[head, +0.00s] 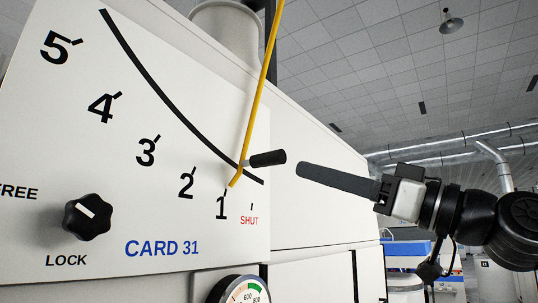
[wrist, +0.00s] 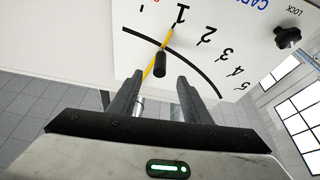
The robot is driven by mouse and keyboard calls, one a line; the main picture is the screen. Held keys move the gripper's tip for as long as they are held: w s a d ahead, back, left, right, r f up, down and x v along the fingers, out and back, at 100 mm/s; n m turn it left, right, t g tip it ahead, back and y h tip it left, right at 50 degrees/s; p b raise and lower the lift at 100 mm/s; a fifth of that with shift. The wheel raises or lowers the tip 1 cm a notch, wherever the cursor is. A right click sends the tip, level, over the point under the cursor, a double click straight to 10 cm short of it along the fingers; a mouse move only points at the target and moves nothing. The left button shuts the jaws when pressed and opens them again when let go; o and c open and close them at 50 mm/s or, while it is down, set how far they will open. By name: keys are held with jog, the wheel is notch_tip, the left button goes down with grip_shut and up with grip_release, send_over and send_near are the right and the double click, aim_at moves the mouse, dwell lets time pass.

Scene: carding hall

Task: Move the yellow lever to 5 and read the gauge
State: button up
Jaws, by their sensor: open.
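The yellow lever (head: 259,90) slants down across the white panel, its lower tip beside the 1 mark, near SHUT. Its black handle (head: 267,159) sticks out from the panel; in the wrist view the handle (wrist: 160,64) shows just beyond the gap between my fingertips. My gripper (head: 300,170) is open and empty, a little to the right of the handle and apart from it. Both fingers show in the wrist view (wrist: 160,78). The gauge (head: 240,291) is cut off by the bottom edge; its green band shows, but its reading cannot be seen.
A black knob (head: 87,216) sits between FREE and LOCK, its white line pointing up-left, towards the FREE side. The black arc (head: 165,92) runs up from SHUT past 1 to 5. The panel face along the arc is clear. Ceiling ducts (head: 450,145) lie far behind.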

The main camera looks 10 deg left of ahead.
aim_at(269, 158)
jog(key=p+x, duration=0.2)
jog(key=x, duration=0.9)
jog(key=shift+w+a+r, duration=0.1)
jog(key=shift+w+a, duration=0.05)
jog(key=shift+a, duration=0.05)
grip_shut()
